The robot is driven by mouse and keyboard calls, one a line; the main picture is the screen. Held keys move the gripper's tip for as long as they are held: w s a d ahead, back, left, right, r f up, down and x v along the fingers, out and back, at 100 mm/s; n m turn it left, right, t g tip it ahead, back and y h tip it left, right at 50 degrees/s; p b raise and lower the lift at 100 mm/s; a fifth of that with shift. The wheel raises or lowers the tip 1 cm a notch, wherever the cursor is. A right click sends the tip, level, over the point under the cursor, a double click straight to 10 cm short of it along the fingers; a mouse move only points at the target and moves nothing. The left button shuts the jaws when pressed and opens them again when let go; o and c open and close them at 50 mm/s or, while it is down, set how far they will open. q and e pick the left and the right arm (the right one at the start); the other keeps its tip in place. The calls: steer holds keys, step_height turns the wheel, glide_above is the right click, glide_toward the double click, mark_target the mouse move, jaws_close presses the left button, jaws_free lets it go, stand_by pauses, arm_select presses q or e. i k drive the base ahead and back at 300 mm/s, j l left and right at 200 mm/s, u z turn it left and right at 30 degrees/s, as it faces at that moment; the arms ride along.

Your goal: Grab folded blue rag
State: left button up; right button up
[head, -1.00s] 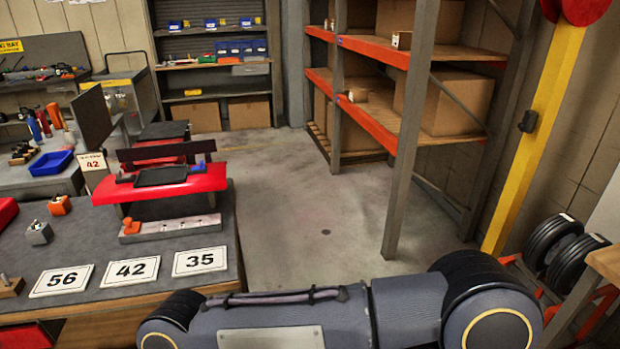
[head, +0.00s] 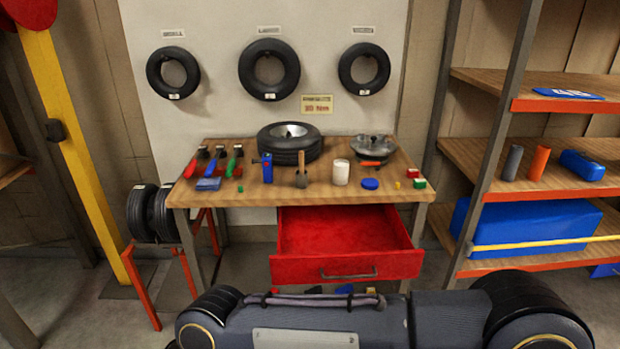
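A small flat blue piece that looks like the folded blue rag (head: 208,184) lies near the left front edge of the wooden workbench (head: 255,197). It is small in the view, so its folds are hard to make out. It lies in front of the red, blue and green handled tools and left of an upright blue item. Neither of my grippers shows in the head view. Only dark grey links of mine cross the bottom of the picture.
A red drawer (head: 345,256) stands open, empty, below the bench top. A tyre (head: 290,143), a white cup (head: 341,172) and a round metal part (head: 373,149) stand on the bench. Shelves (head: 520,188) stand at right, a yellow post (head: 85,170) and tyre rack at left.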

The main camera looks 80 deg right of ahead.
mark_target(203, 184)
steer(key=z, duration=1.95)
steer(key=i+j+z, duration=0.15)
steer(key=i+j, duration=0.25)
steer(key=i, duration=0.15)
steer(key=i+j+z, duration=0.15)
steer(key=i+j, duration=0.35)
steer(key=i+j+z, duration=0.1)
steer(key=i+j, duration=0.4)
steer(key=i+j+z, duration=0.15)
steer(key=i+j, duration=0.35)
steer(key=i+j+z, duration=0.15)
steer(key=i+j, duration=0.3)
steer(key=j, duration=0.25)
